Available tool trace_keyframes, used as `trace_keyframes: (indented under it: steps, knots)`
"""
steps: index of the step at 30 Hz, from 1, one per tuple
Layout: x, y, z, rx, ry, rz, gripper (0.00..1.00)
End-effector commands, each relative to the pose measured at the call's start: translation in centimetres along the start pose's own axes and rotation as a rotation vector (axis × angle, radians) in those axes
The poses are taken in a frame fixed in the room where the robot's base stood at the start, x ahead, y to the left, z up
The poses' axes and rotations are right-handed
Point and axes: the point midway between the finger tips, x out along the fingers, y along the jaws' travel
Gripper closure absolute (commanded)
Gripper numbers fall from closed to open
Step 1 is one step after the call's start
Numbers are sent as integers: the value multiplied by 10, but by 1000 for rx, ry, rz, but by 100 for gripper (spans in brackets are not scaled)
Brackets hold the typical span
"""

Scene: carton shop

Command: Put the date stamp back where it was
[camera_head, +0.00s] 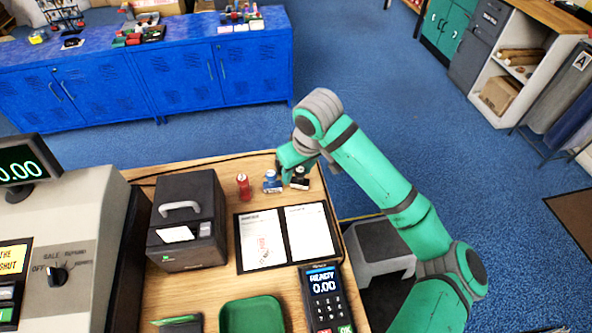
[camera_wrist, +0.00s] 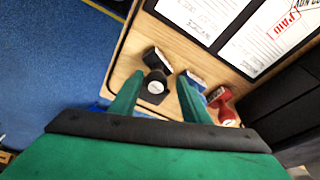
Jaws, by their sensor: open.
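Three stamps stand in a row on the wooden counter: a red one (camera_head: 243,186), a blue one (camera_head: 271,182) and a black one (camera_head: 300,183). I cannot read which is the date stamp. My gripper (camera_head: 293,168) is open at the black stamp, by the counter's far right corner. In the wrist view the fingers of my gripper (camera_wrist: 157,98) point at the black stamp (camera_wrist: 155,86), one finger on either side, with no clear contact. The blue stamp (camera_wrist: 195,79) is close to the right finger, which partly hides it. The red stamp (camera_wrist: 224,104) is farther right.
A black board with two papers (camera_head: 262,240) lies in front of the stamps. A black label printer (camera_head: 186,222) stands left, a card terminal (camera_head: 324,297) and green tray (camera_head: 250,316) nearer. Blue cabinets (camera_head: 190,75) stand across the floor.

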Motion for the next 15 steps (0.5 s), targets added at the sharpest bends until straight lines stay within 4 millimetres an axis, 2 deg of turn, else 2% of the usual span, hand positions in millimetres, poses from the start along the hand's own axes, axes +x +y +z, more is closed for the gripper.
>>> trace_keyframes:
  steps: [6,15]
  knots:
    - [-33,6,2,10,3,5,57]
    - [-91,-2,-2,-5,3,1,57]
